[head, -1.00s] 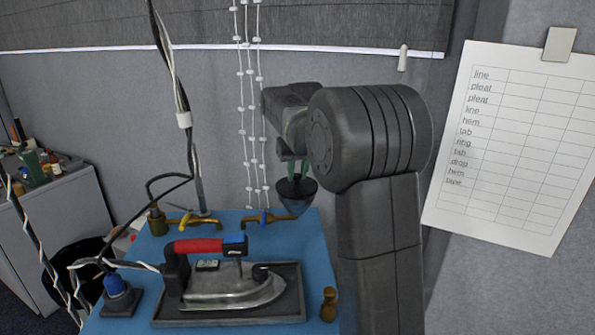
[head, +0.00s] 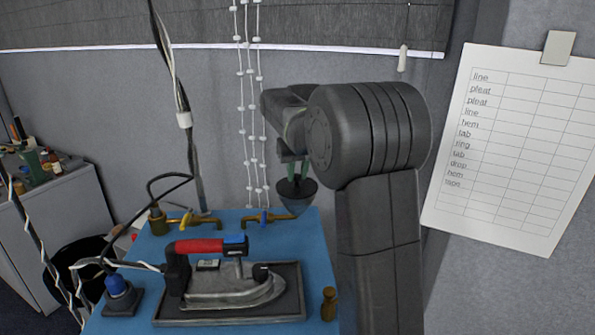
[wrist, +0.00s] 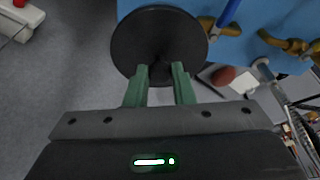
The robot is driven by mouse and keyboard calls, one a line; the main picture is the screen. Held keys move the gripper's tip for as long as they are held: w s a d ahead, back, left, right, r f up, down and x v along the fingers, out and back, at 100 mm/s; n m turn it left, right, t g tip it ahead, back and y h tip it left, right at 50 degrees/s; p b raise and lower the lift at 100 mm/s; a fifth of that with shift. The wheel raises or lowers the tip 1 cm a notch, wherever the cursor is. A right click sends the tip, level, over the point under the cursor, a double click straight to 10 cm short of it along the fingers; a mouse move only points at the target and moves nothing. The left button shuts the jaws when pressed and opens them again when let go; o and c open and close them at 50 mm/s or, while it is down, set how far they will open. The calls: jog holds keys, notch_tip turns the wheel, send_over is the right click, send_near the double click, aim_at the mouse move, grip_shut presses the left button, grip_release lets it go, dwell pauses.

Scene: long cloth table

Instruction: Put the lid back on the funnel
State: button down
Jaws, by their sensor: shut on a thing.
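My gripper (wrist: 160,74) has green fingers and is shut on the small knob of a round dark lid (wrist: 138,38). In the head view, the lid (head: 283,187) hangs below my gripper (head: 292,172) near the table's far right corner. A grey funnel (head: 297,209), cone-shaped and narrowing downward, shows directly under the lid. I cannot tell whether lid and funnel touch. In the wrist view the lid's disc hides whatever is beneath it.
The blue table (head: 315,245) bears an iron with a red handle (head: 200,246) on a dark tray (head: 290,311). Brass valves (head: 262,218) stand along the far edge, left of the funnel. A small brown bottle (head: 328,304) stands near right. Beaded cords hang behind.

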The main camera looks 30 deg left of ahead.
dwell(0.3)
jog(key=c, duration=0.7)
grip_release()
jog(key=shift+r, duration=0.1)
jog(key=shift+r+p, duration=2.1)
jog(key=shift+r, duration=1.25)
grip_shut()
